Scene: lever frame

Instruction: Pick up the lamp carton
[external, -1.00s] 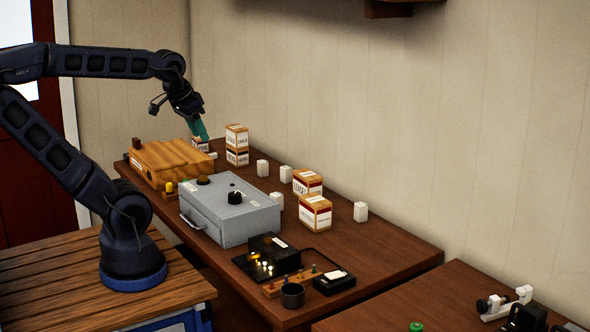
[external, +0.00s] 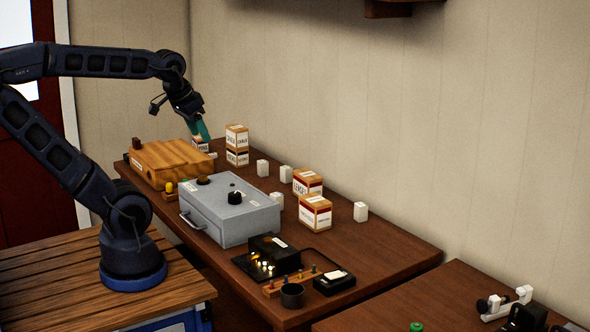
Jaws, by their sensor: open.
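My gripper (external: 204,139) points down at the far left end of the brown table, with teal fingers. It is open, its fingertips at the top of a small labelled carton (external: 200,148). The fingers partly hide this carton, and I cannot tell whether they touch it. Two stacked orange-and-white cartons (external: 237,146) stand just to its right. Two larger cartons with red bands stand nearer the middle, one behind (external: 307,183) and one in front (external: 315,214). The labels are too small to tell for sure which one is the lamp carton.
A wooden box (external: 172,160) lies just in front of my gripper. A grey metal box (external: 230,212) with a black knob stands further right. Several small white blocks (external: 262,168) stand along the back. A black tray, dark cup (external: 292,296) and small parts fill the near end.

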